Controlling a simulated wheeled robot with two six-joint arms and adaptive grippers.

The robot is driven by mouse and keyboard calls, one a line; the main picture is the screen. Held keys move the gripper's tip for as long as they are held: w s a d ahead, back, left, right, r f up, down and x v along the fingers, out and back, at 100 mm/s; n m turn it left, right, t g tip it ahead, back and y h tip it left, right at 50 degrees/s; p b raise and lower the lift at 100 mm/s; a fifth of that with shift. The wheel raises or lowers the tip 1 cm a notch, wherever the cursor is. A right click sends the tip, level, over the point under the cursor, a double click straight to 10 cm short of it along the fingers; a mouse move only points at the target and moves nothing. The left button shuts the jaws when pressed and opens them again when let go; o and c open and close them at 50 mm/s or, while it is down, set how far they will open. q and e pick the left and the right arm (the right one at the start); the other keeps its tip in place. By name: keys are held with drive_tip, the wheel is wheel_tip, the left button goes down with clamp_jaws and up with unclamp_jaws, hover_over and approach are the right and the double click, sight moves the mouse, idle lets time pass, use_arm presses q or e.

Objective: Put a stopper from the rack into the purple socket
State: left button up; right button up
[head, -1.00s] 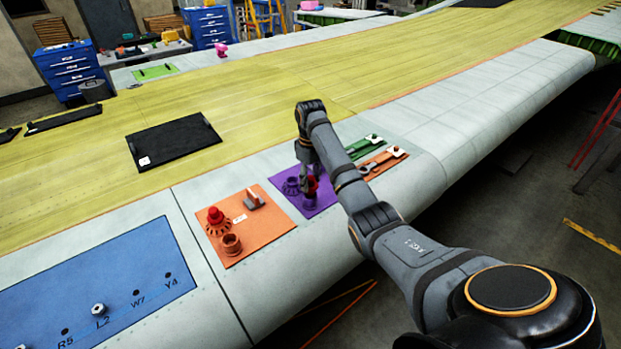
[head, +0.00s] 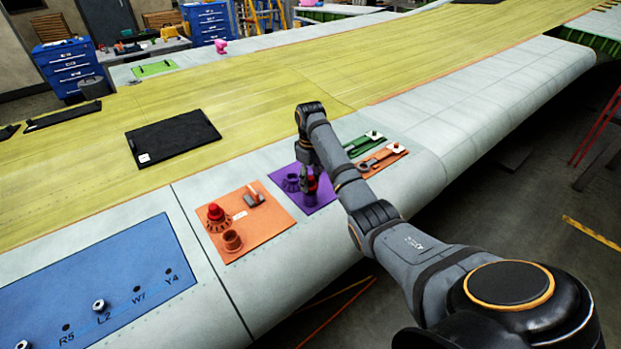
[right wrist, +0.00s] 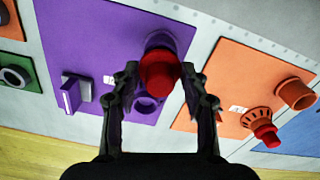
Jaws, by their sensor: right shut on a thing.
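My right gripper (right wrist: 160,90) is shut on a red stopper (right wrist: 160,72), which also shows below the gripper in the head view (head: 311,185). The stopper is over or at the upright purple socket (right wrist: 160,40) on the purple plate (right wrist: 85,35). I cannot tell whether its lower end is inside the socket. The empty purple flanged ring (head: 291,183) stands beside it, and part of it shows between my fingers in the right wrist view. My left gripper is in neither view.
Left of the purple plate, an orange plate (head: 265,232) bears another red stopper (head: 215,212) in a flanged ring and an open orange cylinder (head: 232,241). Green (head: 362,144) and orange (head: 385,160) plates with fittings lie to the right.

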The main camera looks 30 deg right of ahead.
drive_tip(key=shift+f, duration=0.8)
drive_tip(key=o, duration=1.2)
